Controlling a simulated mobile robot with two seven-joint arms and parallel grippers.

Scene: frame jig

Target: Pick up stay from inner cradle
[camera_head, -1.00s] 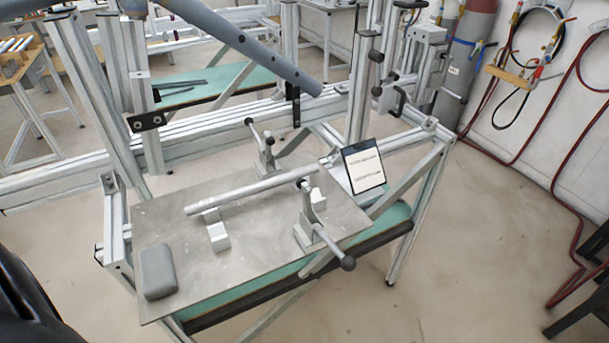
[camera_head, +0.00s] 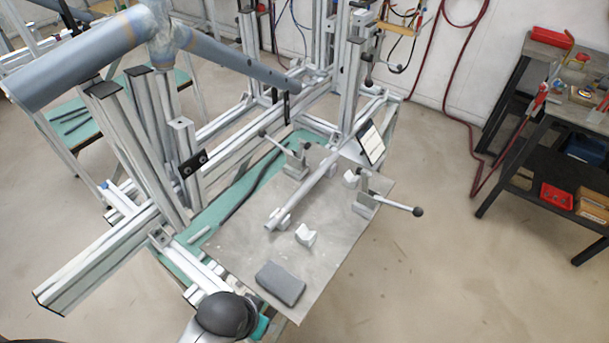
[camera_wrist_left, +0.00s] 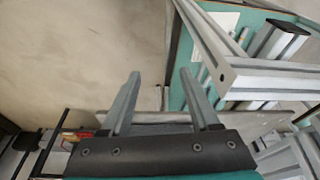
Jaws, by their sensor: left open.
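The stay, a straight grey tube (camera_head: 308,187), lies slantwise over the metal plate (camera_head: 325,255) in the head view. Its near end is by a pale block that it partly covers; how its far end is borne is unclear. A white notched cradle (camera_head: 305,235) stands empty beside the near end, and another pale cradle (camera_head: 350,177) is right of the far part. My left gripper (camera_wrist_left: 162,95) is open and empty in the left wrist view, with plate edge and frame beams beyond its fingers. Its fingers are not visible in the head view. My right gripper is not in view.
Two clamps with dark-knobbed handles flank the tube, left (camera_head: 297,163) and right (camera_head: 368,198). A dark grey pad (camera_head: 281,284) lies at the plate's near edge. A bicycle-like grey frame tube (camera_head: 240,65) spans above. Uprights (camera_head: 150,150) stand left.

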